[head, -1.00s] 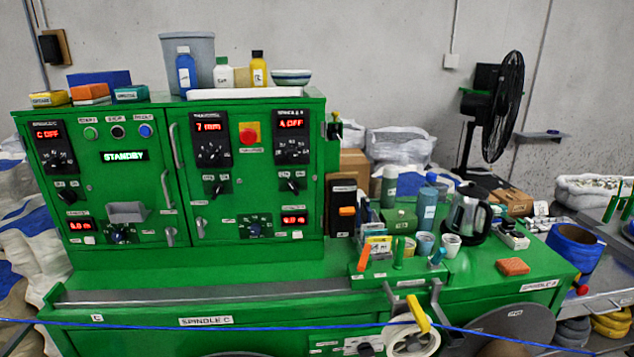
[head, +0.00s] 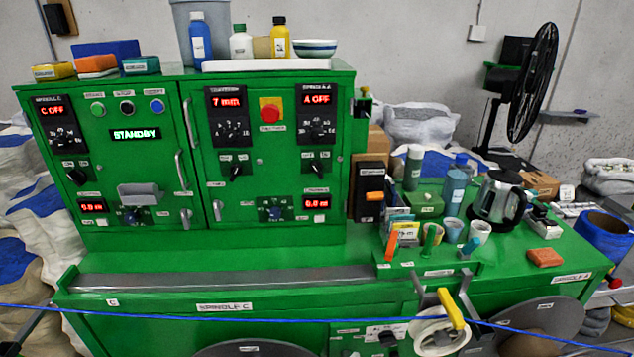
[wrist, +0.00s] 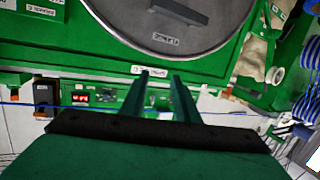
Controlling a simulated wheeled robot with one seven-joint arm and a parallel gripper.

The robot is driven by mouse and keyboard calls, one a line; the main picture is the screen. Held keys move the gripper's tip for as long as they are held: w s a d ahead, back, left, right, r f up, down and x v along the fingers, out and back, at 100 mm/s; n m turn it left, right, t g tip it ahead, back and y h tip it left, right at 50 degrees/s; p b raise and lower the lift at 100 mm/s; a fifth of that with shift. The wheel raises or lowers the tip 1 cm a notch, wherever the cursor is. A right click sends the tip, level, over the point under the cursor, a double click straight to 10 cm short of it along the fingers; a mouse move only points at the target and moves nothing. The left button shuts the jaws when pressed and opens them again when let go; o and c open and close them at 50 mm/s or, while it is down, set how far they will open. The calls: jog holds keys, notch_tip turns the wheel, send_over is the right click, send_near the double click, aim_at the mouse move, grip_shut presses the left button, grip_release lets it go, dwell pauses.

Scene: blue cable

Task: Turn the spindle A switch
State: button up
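The spindle A switch (head: 316,166) is a small black rotary switch with a pale pointer on the right door of the green cabinet (head: 251,68). It sits below the spindle A dial (head: 317,129) and the red display (head: 317,98), which reads "A OFF". My gripper (wrist: 160,75) shows only in the wrist view. Its two green fingers are apart with nothing visible between them. It is away from the switch, and I cannot make out the switch in the wrist view.
A blue cable (head: 250,315) runs across the front of the bench. A red button (head: 270,112) sits left of the spindle A dial. A kettle (head: 499,197) and cups (head: 453,230) stand right of the cabinet. The bench top before the cabinet is mostly clear.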

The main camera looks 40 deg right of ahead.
jog(key=w+d+r+h, duration=0.2)
jog(key=w+d+r, duration=0.45)
jog(key=w, duration=0.45)
jog(key=n+h, duration=0.1)
jog(key=h, duration=0.3)
send_near(316, 170)
jog(key=shift+g, duration=0.3)
jog(key=x, duration=0.8)
jog(key=shift+w+r, duration=0.2)
jog(key=shift+c, duration=0.7)
grip_shut()
